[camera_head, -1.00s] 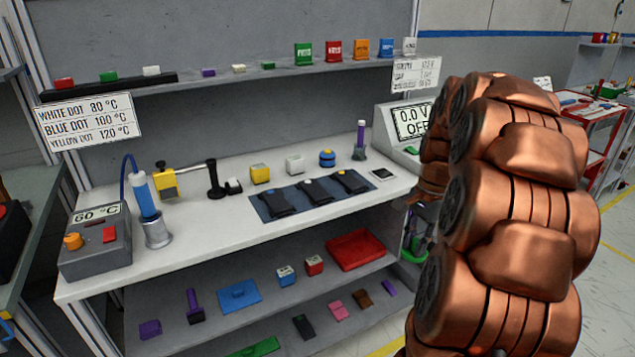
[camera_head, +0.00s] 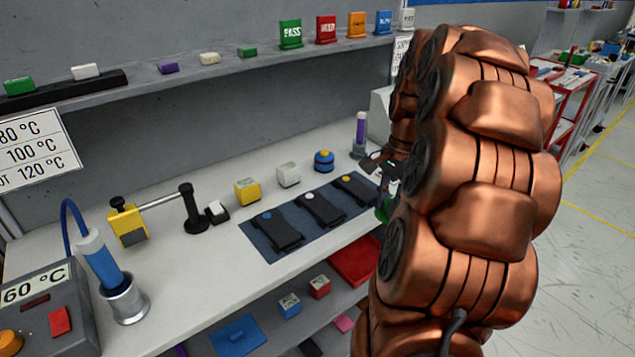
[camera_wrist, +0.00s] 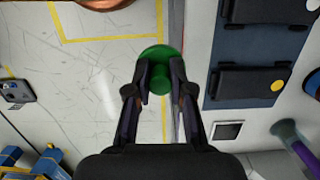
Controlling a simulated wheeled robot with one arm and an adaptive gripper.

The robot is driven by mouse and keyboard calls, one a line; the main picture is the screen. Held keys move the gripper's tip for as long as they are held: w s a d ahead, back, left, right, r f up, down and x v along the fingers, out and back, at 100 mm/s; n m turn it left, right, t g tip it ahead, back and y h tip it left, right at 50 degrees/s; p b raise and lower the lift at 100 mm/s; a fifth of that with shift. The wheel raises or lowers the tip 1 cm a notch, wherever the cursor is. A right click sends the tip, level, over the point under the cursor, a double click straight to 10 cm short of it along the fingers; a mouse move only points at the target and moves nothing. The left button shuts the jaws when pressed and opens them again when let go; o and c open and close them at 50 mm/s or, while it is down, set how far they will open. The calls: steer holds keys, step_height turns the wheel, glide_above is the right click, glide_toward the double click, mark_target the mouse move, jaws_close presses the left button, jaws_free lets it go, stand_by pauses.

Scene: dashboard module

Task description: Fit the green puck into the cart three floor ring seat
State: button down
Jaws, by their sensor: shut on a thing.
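The green puck (camera_wrist: 160,50) is in the wrist view between the two dark fingertips of my gripper (camera_wrist: 160,78). My gripper is shut on it. The fingers hide part of the puck. In the head view a small green patch of the puck (camera_head: 382,210) shows beside the bench's right end, and my copper arm covers most of the gripper there. In the wrist view the puck is over the floor, just left of the bench edge. A red cart (camera_head: 562,128) stands at the right in the head view. I cannot make out the ring seat or which cart is cart three.
The bench top (camera_head: 185,265) holds a blue mat (camera_head: 262,248) with several black modules, coloured blocks and a purple-topped cylinder (camera_head: 360,130). A lower shelf has a red tray (camera_head: 357,262). Open floor (camera_head: 585,275) with yellow lines lies to the right.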

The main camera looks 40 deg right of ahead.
steer(key=p, duration=0.3)
glide_above(335, 199)
steer(key=shift+d+f, duration=0.3)
steer(key=shift+f, duration=0.45)
steer(key=shift+f+p, duration=0.55)
steer(key=shift+f, duration=1.15)
steer(key=shift+f, duration=0.15)
steer(key=c, duration=1.5)
jaws_free()
steer(key=o, duration=0.5)
steer(key=shift+d+r+b, duration=0.3)
steer(key=shift+r+b, duration=0.05)
steer(key=shift+r, duration=1.7)
steer(key=shift+d+r+b, duration=0.3)
steer(key=shift+r+b, duration=0.1)
steer(key=shift+r, duration=1.6)
steer(key=shift+d+r+b, duration=0.3)
steer(key=shift+r+b, duration=0.05)
steer(key=shift+r, duration=1.7)
